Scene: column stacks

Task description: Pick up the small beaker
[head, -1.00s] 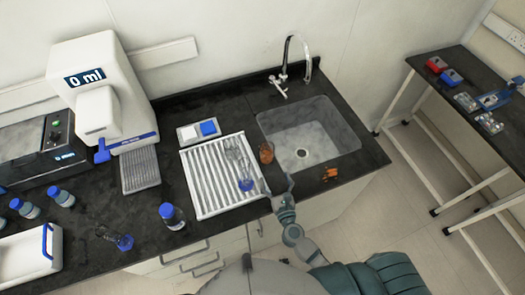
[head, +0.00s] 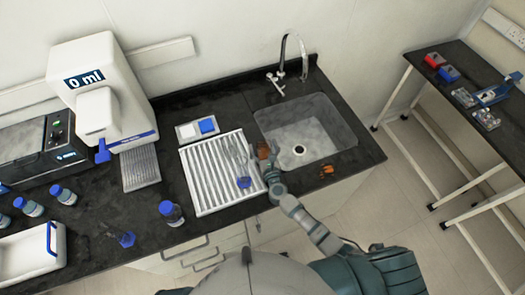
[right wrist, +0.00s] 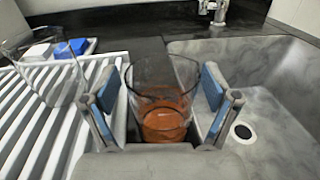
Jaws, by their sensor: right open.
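A small clear glass beaker with orange-brown liquid (right wrist: 163,120) stands upright beside the sink in the right wrist view. In the head view the beaker (head: 262,148) is partly hidden by my right gripper. My right gripper (head: 266,160) is open, with its blue-padded fingers on either side of the beaker in the right wrist view (right wrist: 166,92). I cannot tell whether either pad touches the glass. A larger clear glass vessel (right wrist: 50,75) stands on the white drying rack to the left. My left gripper is not in view.
The sink (head: 325,133) lies right of the beaker and the ribbed white drying rack (head: 198,172) left of it. A blue-capped bottle (head: 171,213) stands left of the rack. The faucet (head: 283,72) rises behind the sink. Another table (head: 440,100) stands far right.

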